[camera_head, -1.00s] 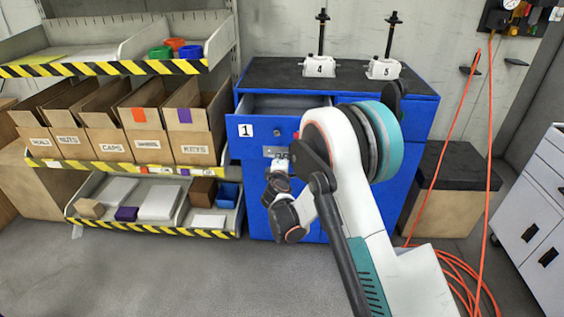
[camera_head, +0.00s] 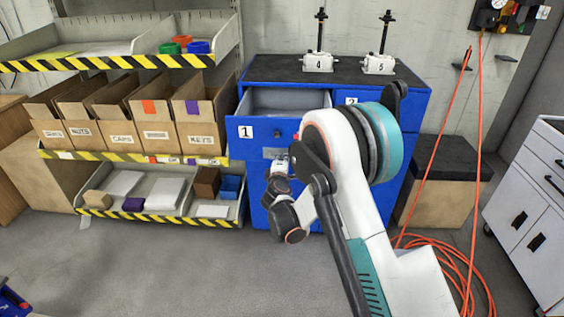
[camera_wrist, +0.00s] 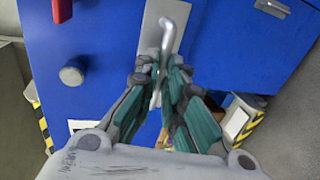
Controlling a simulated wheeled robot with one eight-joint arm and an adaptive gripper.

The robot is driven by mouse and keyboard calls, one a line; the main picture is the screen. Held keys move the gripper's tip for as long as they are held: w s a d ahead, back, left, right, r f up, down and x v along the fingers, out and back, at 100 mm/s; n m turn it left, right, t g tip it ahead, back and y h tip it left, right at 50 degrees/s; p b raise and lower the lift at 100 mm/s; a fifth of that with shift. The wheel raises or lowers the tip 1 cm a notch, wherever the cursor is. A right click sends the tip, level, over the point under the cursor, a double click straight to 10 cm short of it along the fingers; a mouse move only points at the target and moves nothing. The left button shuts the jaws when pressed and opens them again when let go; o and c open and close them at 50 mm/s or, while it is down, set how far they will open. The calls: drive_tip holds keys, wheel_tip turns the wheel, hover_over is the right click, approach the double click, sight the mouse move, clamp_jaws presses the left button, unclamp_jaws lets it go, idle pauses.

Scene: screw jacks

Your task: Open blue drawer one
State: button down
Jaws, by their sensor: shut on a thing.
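The blue drawer one (camera_head: 259,131), marked with a white "1" label, is pulled partly out of the blue cabinet (camera_head: 410,107); its inside shows from above as an empty-looking light tray. In the wrist view its blue front (camera_wrist: 115,35) carries a metal handle (camera_wrist: 170,30) on a light plate. My gripper (camera_wrist: 161,75) has both fingers closed around the handle bar. In the head view my gripper (camera_head: 277,163) is at the drawer front, partly hidden by my arm.
Two screw jacks, 4 (camera_head: 318,60) and 5 (camera_head: 380,62), stand on the cabinet top. A shelf with cardboard boxes (camera_head: 205,125) is close on the left. Orange hoses (camera_head: 452,160) hang and coil at right.

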drive_tip(key=c, duration=1.7)
unclamp_jaws()
drive_tip(key=v, duration=1.2)
drive_tip(key=shift+d, duration=0.1)
